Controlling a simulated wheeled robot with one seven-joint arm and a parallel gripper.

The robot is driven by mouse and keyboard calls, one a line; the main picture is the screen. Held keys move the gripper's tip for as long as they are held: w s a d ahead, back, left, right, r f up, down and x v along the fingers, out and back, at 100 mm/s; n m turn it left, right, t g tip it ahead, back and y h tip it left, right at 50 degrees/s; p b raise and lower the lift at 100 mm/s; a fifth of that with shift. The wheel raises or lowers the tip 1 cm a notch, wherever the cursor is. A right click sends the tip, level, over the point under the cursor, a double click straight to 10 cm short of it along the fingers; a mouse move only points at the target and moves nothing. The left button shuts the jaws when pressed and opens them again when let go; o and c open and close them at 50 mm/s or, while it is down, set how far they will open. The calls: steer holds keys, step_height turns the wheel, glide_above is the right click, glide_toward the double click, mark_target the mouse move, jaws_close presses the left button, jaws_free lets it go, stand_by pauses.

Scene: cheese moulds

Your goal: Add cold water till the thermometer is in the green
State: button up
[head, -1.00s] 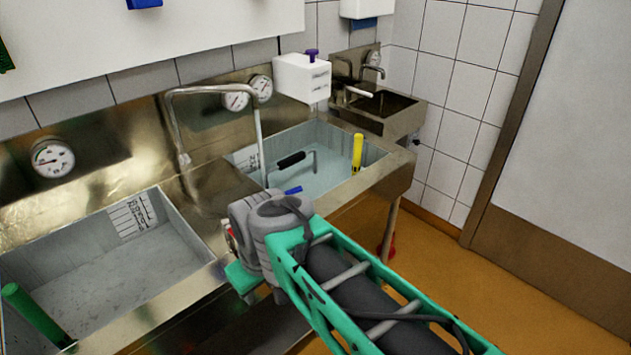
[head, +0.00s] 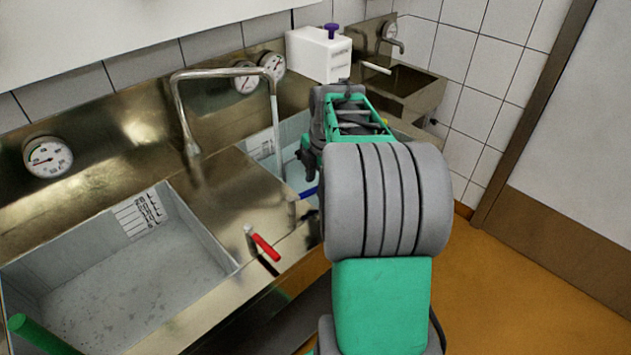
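A blue-handled lever (head: 308,193) and a red-handled lever (head: 263,246) are on the sink front. Two round dials (head: 245,78) and (head: 273,65) sit on the backsplash behind that basin. A third dial (head: 47,157) is above the left basin. Their needles and colours are too small to read surely. My gripper (head: 308,165) is over the right basin, above the blue lever, mostly hidden by my arm; its fingers are unclear.
The left basin (head: 180,240) has a printed scale on its wall, with a green handle (head: 40,335) at its front. A white container with a purple cap (head: 320,52) and a small sink (head: 410,85) are at the back. Open floor lies right.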

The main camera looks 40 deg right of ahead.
steer(key=shift+w+f, duration=0.1)
steer(key=shift+f, duration=0.55)
steer(key=shift+c, duration=0.6)
jaws_close()
steer(key=shift+r, duration=0.1)
